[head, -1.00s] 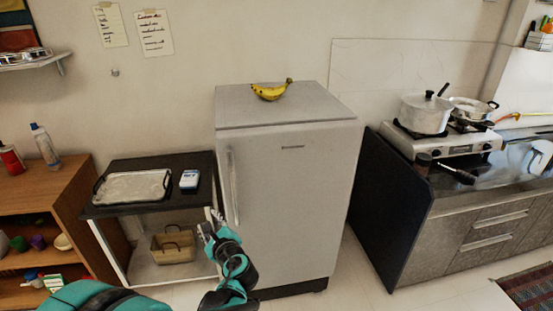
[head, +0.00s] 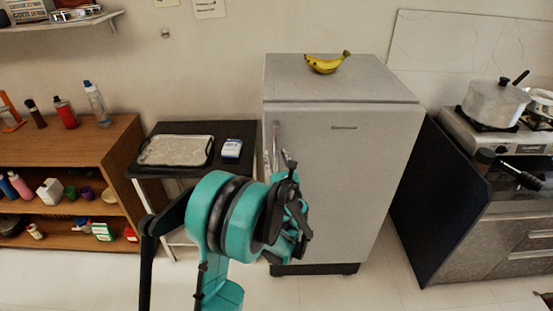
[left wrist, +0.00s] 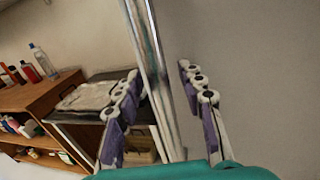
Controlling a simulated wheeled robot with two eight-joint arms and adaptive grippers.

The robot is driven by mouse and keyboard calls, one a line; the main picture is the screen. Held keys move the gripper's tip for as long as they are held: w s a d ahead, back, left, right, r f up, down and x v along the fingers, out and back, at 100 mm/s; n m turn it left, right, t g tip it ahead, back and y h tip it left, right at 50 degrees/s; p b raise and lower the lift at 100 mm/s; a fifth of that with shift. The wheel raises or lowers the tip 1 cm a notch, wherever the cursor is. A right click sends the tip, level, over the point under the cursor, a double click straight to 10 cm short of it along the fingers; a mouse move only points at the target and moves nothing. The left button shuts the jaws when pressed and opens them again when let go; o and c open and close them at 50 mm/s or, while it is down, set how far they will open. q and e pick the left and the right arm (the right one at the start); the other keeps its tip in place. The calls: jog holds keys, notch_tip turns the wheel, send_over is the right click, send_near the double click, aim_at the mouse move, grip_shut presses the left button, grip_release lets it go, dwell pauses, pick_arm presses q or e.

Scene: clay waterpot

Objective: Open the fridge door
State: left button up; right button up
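The grey fridge (head: 345,170) stands in the middle of the head view, its door closed. Its upright metal handle (head: 276,140) is on the door's left side. My left gripper (head: 286,160) is in front of the handle and my arm hides the handle's lower part. In the left wrist view, the left gripper's two fingers (left wrist: 158,71) are apart, one on each side of the handle bar (left wrist: 152,60) as seen there. Neither finger clearly presses on the bar. My right gripper is not in view.
Bananas (head: 326,63) lie on top of the fridge. A small black-topped table (head: 240,130) with a metal tray (head: 176,150) stands left of it, beside a wooden shelf (head: 100,145). A dark panel (head: 435,200) and the stove are on the right. Floor is free before the fridge.

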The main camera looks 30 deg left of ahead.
pick_arm(q)
grip_shut()
jog(key=shift+d, duration=0.1)
dwell(0.3)
